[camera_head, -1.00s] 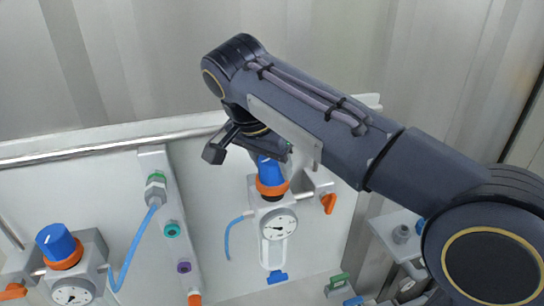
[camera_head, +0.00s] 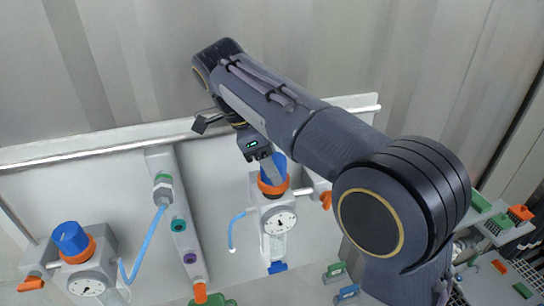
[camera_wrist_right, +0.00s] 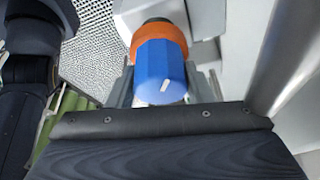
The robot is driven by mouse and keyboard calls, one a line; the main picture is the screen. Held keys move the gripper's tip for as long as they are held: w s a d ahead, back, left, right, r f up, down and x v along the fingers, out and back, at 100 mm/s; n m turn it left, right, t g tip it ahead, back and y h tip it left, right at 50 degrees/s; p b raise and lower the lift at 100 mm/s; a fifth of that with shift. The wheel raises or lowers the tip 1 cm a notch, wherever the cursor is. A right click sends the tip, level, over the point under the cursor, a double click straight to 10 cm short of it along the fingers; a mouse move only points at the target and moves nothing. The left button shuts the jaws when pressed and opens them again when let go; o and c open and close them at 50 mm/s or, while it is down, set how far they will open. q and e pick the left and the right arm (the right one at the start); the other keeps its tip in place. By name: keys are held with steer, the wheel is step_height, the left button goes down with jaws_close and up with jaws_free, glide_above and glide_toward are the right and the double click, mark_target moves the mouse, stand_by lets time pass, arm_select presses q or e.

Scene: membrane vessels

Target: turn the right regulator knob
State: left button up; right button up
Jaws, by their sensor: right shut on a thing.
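The right regulator's blue knob (camera_head: 279,161) sits above an orange collar (camera_head: 273,188) on the panel. My right gripper (camera_head: 269,168) reaches it from above and covers part of it. In the right wrist view, the blue knob (camera_wrist_right: 160,72) with its short white mark lies between the two grey fingers of my right gripper (camera_wrist_right: 161,85), which is shut on it. The right regulator's round gauge (camera_head: 281,223) shows below the collar. My left gripper is not in view.
A second regulator with a blue knob (camera_head: 71,238) and gauge stands at the left. A light blue hose (camera_head: 145,245) runs beside a strip of coloured ports. A metal rail (camera_head: 100,147) crosses the panel top. Small green and orange parts (camera_head: 503,222) lie at the right.

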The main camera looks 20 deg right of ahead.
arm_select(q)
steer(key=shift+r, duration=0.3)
arm_select(e)
steer(key=shift+m+g, duration=0.4)
steer(key=shift+m, duration=0.8)
steer(key=o, duration=1)
